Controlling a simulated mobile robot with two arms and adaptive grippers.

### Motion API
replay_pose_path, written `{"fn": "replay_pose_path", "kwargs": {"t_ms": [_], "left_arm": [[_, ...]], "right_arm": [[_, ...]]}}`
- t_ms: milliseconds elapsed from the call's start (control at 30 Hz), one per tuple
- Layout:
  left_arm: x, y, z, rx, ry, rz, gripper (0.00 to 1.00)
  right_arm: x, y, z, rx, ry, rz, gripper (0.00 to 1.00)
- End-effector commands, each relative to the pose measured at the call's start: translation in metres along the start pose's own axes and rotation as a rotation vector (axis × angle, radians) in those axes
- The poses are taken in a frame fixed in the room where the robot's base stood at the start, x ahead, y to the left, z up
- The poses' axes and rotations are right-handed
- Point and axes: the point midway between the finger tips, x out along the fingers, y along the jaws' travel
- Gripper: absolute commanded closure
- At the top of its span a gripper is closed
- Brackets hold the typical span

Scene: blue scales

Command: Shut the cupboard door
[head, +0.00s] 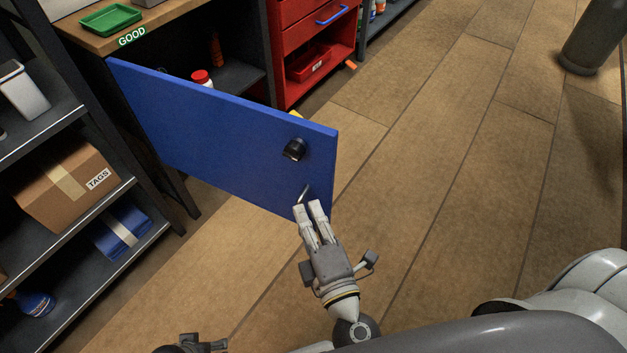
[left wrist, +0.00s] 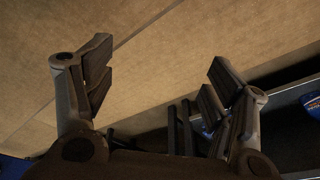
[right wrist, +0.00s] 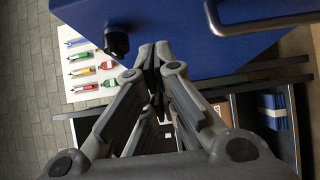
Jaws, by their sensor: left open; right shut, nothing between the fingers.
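The blue cupboard door (head: 220,135) stands wide open in the head view, swung out from the dark cupboard under the wooden top (head: 100,40). A black knob (head: 294,149) and a small metal handle (head: 303,194) are on its face near the free edge. My right gripper (head: 309,209) is shut and empty, its tips at the door's lower free corner by the handle; I cannot tell if they touch. In the right wrist view the shut fingers (right wrist: 152,60) are close to the door (right wrist: 190,40). My left gripper (left wrist: 160,80) is open and empty, over the floor.
A shelf (head: 75,215) with a cardboard box (head: 65,185) and blue folded items (head: 122,232) stands left. A red drawer cabinet (head: 305,50) stands beyond the cupboard. A red-capped bottle (head: 202,78) is inside.

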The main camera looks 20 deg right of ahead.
Motion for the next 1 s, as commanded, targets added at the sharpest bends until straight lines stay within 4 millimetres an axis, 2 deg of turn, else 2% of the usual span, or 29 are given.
{"fn": "replay_pose_path", "kwargs": {"t_ms": [233,500,1000], "left_arm": [[0.03,0.002,0.02,0.003,-0.023,0.003,0.23],[0.054,0.003,0.04,0.007,-0.037,0.005,0.23],[0.063,0.004,0.047,0.008,-0.041,0.006,0.23]], "right_arm": [[0.034,0.003,0.001,0.0,-0.002,0.002,1.0],[0.055,0.001,0.021,-0.001,-0.001,0.0,1.0],[0.062,0.0,0.029,0.0,-0.001,-0.001,1.0]]}}
